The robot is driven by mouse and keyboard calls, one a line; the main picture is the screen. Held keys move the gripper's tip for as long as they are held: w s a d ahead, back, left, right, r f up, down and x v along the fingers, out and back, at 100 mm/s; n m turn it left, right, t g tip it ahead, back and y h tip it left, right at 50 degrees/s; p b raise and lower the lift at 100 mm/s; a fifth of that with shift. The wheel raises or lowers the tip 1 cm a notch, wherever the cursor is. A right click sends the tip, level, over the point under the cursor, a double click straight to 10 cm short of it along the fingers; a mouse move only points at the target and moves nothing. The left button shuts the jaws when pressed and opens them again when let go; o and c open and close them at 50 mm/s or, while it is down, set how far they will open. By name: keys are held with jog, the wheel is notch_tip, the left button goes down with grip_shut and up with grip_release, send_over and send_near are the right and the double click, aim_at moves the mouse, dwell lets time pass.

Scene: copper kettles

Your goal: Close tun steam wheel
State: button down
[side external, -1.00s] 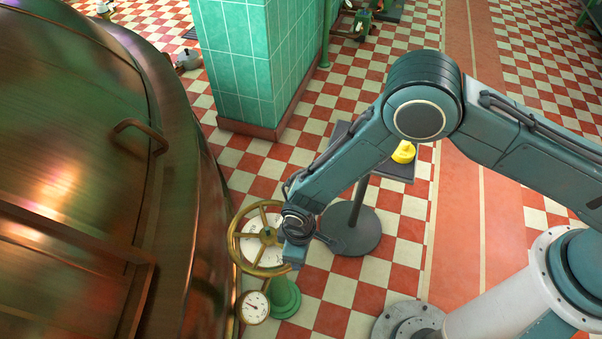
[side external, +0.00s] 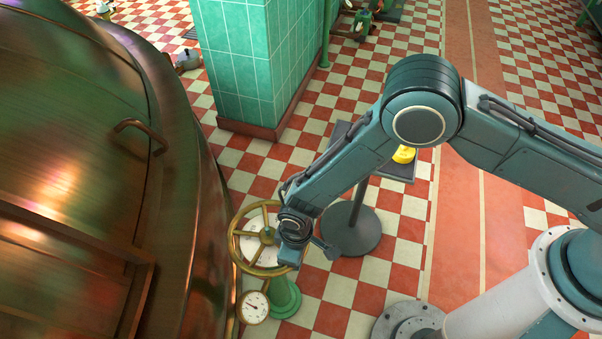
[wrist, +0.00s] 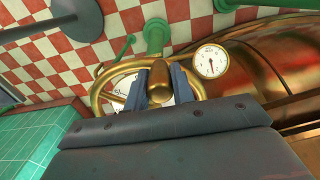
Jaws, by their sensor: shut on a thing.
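The brass steam wheel (side external: 240,254) stands on a green pedestal (side external: 284,298) beside the copper tun (side external: 185,200). Several spokes and a pale dial face show inside its rim. In the wrist view the wheel (wrist: 97,92) lies behind my gripper (wrist: 160,84). The two blue fingers stand on either side of a brass handle (wrist: 159,86) on the wheel and are shut on it. In the side view my gripper (side external: 290,256) is at the wheel's right side, its fingertips mostly hidden by the wrist.
A round gauge (side external: 253,307) sits just below the wheel, and also shows in the wrist view (wrist: 210,61). A stand with a dark round base (side external: 351,240) and a yellow item (side external: 404,154) is to the right. A green tiled pillar (side external: 240,60) rises behind.

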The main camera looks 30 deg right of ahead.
aim_at(233, 255)
jog(key=a+m, duration=0.2)
jog(key=shift+s+a+m, duration=0.25)
jog(key=shift+s+m, duration=0.1)
jog(key=shift+m, duration=0.05)
jog(key=shift+a+m, duration=0.8)
jog(key=a+m, duration=0.2)
jog(key=shift+w+a+m, duration=0.15)
jog(key=shift+a+m, duration=0.05)
jog(key=shift+m, duration=0.2)
jog(key=a+m, duration=0.1)
jog(key=w+a+m, duration=0.1)
jog(key=shift+a+m, duration=0.1)
jog(key=shift+m, duration=0.2)
jog(key=w+a+m, duration=0.1)
jog(key=a+m, duration=0.1)
jog(key=shift+w+m, duration=0.2)
jog(key=shift+m, duration=0.2)
jog(key=w+m, duration=0.1)
jog(key=w+a+m, duration=0.1)
jog(key=shift+a+m, duration=0.25)
jog(key=shift+m, duration=0.15)
jog(key=shift+w+a+m, duration=0.25)
jog(key=shift+w+m, duration=0.2)
jog(key=shift+m, duration=0.15)
jog(key=shift+w+a+m, duration=0.2)
jog(key=shift+w+m, duration=0.2)
jog(key=shift+m, duration=0.2)
jog(key=shift+w+a+m, duration=0.25)
jog(key=shift+w+m, duration=0.85)
jog(key=shift+m, duration=0.2)
